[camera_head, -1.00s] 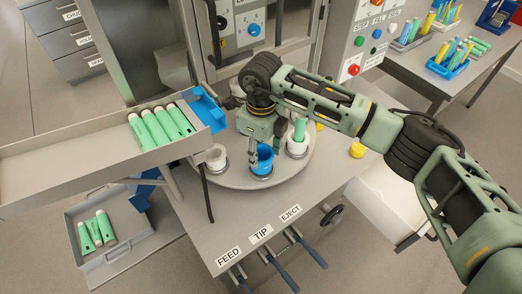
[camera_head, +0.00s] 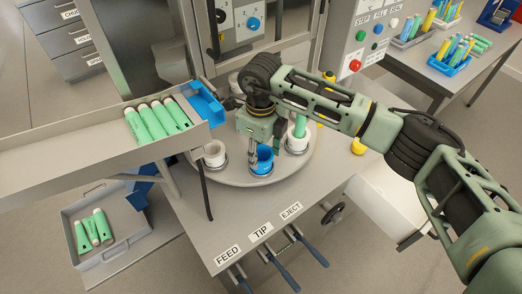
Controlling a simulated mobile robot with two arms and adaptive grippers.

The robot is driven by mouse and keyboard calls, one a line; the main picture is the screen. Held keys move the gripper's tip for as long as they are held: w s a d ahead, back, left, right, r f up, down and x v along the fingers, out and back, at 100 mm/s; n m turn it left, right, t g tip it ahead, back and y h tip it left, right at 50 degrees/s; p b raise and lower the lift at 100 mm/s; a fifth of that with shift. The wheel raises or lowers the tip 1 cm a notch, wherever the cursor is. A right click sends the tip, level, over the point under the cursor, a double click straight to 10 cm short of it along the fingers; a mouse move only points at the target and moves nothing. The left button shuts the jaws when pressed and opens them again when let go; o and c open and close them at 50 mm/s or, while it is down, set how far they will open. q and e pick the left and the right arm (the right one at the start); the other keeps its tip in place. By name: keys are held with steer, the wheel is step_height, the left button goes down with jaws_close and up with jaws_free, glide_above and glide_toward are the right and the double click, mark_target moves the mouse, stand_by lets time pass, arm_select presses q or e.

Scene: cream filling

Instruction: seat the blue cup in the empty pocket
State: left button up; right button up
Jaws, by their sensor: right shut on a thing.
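The blue cup (camera_head: 265,156) is at the front of the round grey turntable (camera_head: 238,179), within a dark ring pocket (camera_head: 261,171). It looks nearly upright; I cannot tell whether it sits fully down. My right gripper (camera_head: 253,160) points down at the cup's left side, its fingers shut on the cup wall. The fingertips are partly hidden by the cup. Another white cup (camera_head: 297,145) with a green tube (camera_head: 299,127) stands in the pocket to the right. My left gripper is not in view.
A sloping tray (camera_head: 80,150) with several green tubes ends at a blue chute (camera_head: 206,105) left of my gripper. A grey bin (camera_head: 110,258) with green tubes sits lower left. Levers (camera_head: 310,247) line the front edge.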

steer(key=o, duration=1.2)
steer(key=shift+o, duration=0.2)
steer(key=shift+r, duration=0.15)
step_height(320, 180, up, 8)
